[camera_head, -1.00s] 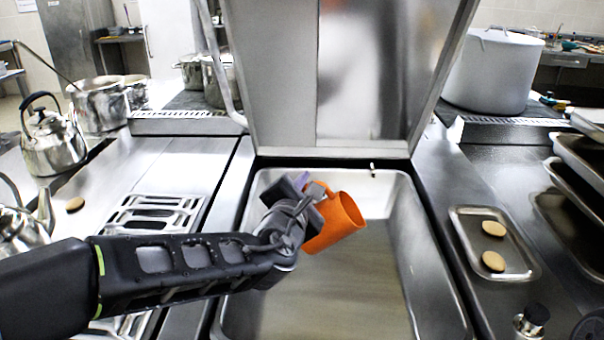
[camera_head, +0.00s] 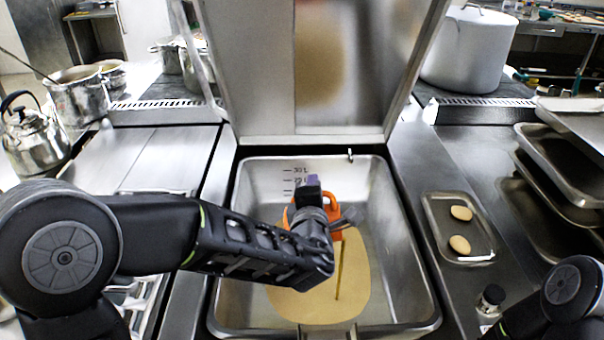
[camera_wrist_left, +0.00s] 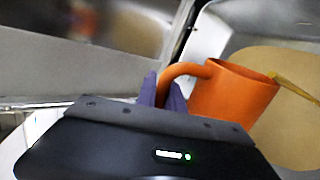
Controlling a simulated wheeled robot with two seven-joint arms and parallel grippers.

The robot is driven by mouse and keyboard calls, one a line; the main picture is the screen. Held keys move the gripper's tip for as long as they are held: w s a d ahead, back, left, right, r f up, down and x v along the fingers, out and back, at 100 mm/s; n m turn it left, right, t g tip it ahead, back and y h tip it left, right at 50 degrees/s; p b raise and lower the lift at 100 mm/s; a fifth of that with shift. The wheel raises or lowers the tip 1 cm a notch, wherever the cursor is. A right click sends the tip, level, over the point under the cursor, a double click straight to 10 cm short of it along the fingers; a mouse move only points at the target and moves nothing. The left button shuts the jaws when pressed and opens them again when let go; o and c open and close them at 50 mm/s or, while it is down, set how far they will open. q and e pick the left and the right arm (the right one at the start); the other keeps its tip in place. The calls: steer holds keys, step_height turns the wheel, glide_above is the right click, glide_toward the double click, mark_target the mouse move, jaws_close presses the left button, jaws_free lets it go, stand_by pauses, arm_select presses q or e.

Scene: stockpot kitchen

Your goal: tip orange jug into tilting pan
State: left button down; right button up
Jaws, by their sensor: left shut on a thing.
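The orange jug (camera_head: 334,214) is over the tilting pan (camera_head: 402,270), mostly hidden behind my left gripper (camera_head: 314,190) in the head view. In the left wrist view the jug (camera_wrist_left: 232,94) is tilted, and my left gripper (camera_wrist_left: 166,92) is shut on its handle. A thin yellow-brown stream (camera_head: 340,270) falls from the jug's rim, and it also shows in the left wrist view (camera_wrist_left: 296,86). A tan pool (camera_head: 300,306) covers part of the pan floor. My right gripper is out of view; only part of my right arm shows at the lower right.
The pan's raised lid (camera_head: 250,70) stands behind it. A small tray (camera_head: 436,216) with two tan round pieces lies to the right, near a small dark-capped bottle (camera_head: 490,298). A kettle (camera_head: 34,140) and a large pot (camera_head: 468,52) stand at the back.

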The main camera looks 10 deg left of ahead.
arm_select(q)
steer(key=shift+w+d+r+m+p, duration=0.1)
steer(key=shift+d+m+p, duration=0.25)
steer(key=shift+d, duration=0.2)
steer(key=d+m+p, duration=0.2)
steer(key=p, duration=0.1)
steer(key=d+r+m+y+p, duration=0.1)
steer(key=d+p, duration=0.1)
steer(key=shift+w+r, duration=0.1)
steer(key=shift+w, duration=0.3)
steer(key=d+p, duration=0.1)
steer(key=d+m+p, duration=0.1)
steer(key=d+m+y+p, duration=0.1)
steer(key=shift+w+d+f+p, duration=0.15)
steer(key=shift+w+f+p, duration=0.2)
stand_by(1.7)
